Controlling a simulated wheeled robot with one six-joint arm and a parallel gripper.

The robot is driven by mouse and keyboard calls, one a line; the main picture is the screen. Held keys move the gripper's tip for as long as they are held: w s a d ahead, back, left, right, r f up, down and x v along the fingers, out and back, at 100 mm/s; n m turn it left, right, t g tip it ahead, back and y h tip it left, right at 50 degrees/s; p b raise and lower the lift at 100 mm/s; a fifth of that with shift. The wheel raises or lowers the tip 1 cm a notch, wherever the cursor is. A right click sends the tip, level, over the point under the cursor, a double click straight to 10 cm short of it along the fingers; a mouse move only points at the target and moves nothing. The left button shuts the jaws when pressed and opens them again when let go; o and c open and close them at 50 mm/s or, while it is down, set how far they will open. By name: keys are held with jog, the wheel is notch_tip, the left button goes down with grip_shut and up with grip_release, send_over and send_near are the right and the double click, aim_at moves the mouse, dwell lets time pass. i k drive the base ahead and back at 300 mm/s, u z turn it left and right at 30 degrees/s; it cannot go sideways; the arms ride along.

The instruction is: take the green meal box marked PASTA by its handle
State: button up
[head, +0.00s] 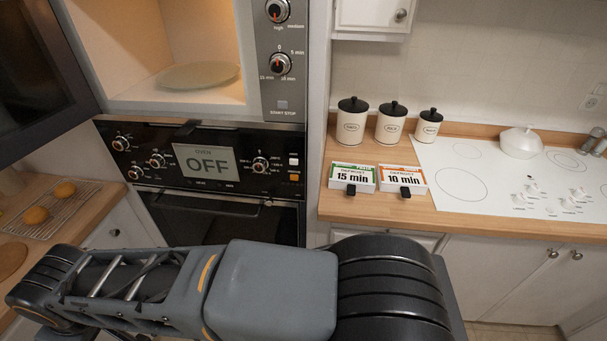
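A meal box with a green-edged top (341,167) stands at the front left of the wooden counter. My arm lies across the bottom of the view, below and in front of the counter. My gripper is not in view.
An open, lit microwave (173,106) with a plate (198,76) inside sits above a wall oven (195,220) showing "OFF". Its open door (40,75) fills the upper left. Three lidded canisters (351,124) stand behind the boxes. A white hob (500,185) lies to the right.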

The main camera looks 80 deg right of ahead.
aim_at(351, 177)
jog(key=i, duration=0.7)
jog(key=z, duration=3.75)
jog(key=i, duration=0.5)
